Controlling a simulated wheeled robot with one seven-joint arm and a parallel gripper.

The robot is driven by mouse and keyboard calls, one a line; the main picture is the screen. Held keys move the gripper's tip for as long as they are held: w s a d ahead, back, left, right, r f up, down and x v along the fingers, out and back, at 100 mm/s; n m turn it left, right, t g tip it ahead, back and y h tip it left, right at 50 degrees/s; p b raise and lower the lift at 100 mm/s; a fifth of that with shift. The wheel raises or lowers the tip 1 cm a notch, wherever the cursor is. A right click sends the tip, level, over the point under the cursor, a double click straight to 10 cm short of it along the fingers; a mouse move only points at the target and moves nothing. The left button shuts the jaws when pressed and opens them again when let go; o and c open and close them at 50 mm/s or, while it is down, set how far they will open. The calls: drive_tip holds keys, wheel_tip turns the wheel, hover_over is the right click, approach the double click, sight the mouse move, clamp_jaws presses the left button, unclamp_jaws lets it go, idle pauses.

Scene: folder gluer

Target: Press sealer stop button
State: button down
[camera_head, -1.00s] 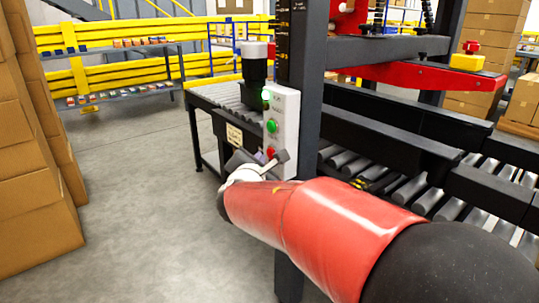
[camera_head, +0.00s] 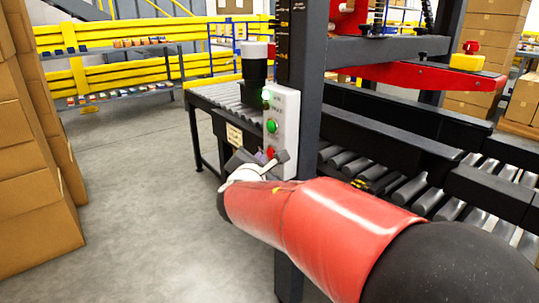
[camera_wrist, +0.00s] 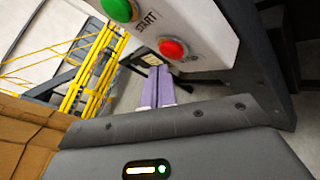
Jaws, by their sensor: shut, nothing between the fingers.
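The red stop button (camera_wrist: 172,50) sits on the lower part of the white control box in the wrist view, below the green START button (camera_wrist: 119,9). In the head view the red button (camera_head: 270,152) is partly hidden behind my gripper. My gripper (camera_wrist: 158,70) shows as two lavender fingers side by side, shut with nothing held. The fingertips are close to the red button, just below it in the wrist view. I cannot tell whether they touch it. In the head view my gripper (camera_head: 267,160) is at the box's lower edge.
The control box (camera_head: 287,112) is mounted on a dark upright post (camera_head: 297,60). A roller conveyor (camera_head: 405,188) runs on the right. Cardboard boxes (camera_head: 35,190) are stacked at left. The floor between them is clear. A red emergency button on yellow (camera_head: 468,57) is farther right.

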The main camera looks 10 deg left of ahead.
idle(0.3)
drive_tip(key=shift+w+d+b, duration=0.3)
drive_tip(key=shift+w+b, duration=0.05)
drive_tip(key=shift+b, duration=0.05)
drive_tip(key=shift+w+d, duration=0.15)
drive_tip(key=shift+w, duration=0.05)
idle(0.5)
drive_tip(key=shift+s+a, duration=0.45)
drive_tip(key=shift+s, duration=0.1)
drive_tip(key=s+a, duration=0.4)
drive_tip(key=shift+s+b, duration=0.3)
idle(0.4)
idle(0.4)
